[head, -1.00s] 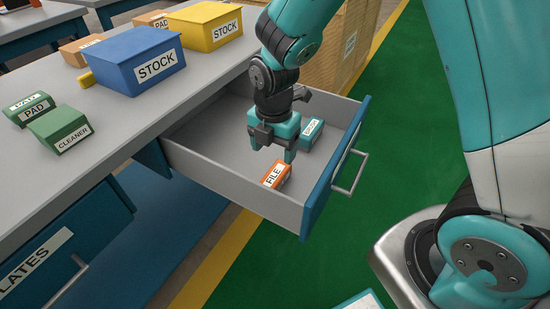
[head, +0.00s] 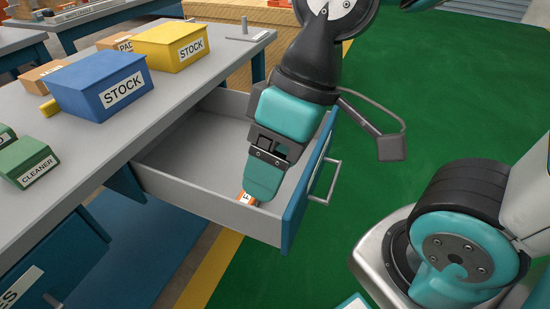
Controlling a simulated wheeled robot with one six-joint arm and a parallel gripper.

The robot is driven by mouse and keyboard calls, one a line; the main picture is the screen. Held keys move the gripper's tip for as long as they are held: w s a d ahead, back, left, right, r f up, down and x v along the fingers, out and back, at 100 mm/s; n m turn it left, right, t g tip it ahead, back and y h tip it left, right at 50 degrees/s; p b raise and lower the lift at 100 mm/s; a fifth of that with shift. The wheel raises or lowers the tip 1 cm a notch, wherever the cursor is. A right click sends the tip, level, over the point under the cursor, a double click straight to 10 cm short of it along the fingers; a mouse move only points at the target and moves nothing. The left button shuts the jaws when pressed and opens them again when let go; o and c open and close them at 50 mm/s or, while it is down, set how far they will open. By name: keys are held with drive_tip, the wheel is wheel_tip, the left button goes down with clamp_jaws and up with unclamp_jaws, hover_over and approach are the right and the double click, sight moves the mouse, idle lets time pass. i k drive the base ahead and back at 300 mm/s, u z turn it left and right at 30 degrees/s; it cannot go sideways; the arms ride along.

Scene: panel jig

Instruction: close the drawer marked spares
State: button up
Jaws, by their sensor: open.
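An open drawer with a blue front (head: 295,218) and grey walls juts out from under the grey workbench. Its front label is seen too edge-on to read, so I cannot tell if it says spares. A metal handle (head: 333,180) sticks out from that front. My gripper (head: 265,178) is open, pointing down over the drawer, inside of the front panel.
On the bench (head: 150,155) stand a blue STOCK bin (head: 85,95), a yellow STOCK bin (head: 155,45) and a green CLEANER box (head: 25,165). Another blue drawer (head: 60,265) is below at left. Green floor right of the drawer is clear.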

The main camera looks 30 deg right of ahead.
sight(196, 166)
drive_tip(key=z, duration=1.05)
drive_tip(key=k, duration=0.45)
drive_tip(key=u, duration=0.45)
